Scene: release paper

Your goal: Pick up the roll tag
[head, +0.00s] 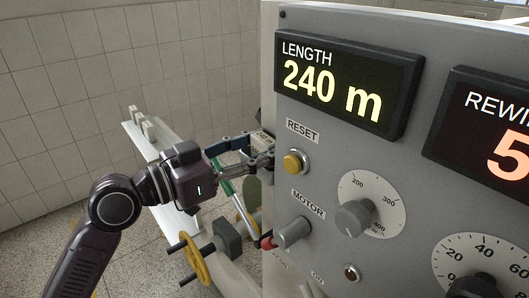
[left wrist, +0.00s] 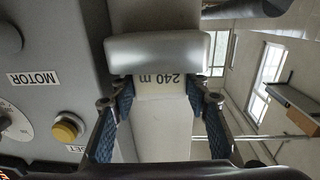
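The roll tag (left wrist: 160,88) is a small white label marked "240 m", upside down in the left wrist view. It sits at the edge of a rounded grey housing (left wrist: 157,54). In the head view a small part of the pale tag shows by the panel's left edge, mostly hidden by my gripper. My left gripper (head: 262,151) is beside the panel edge, left of the yellow reset button. In the left wrist view its blue-padded fingers (left wrist: 160,96) stand apart on either side of the tag. I cannot tell whether they touch its edges. My right gripper is not in view.
The grey control panel (head: 330,140) stands close on the right, with a reset button (head: 295,162), a motor knob (head: 293,232) and a dial (head: 355,217). A yellow handwheel (head: 195,262) is below my arm. A white shelf (head: 140,142) runs along the left.

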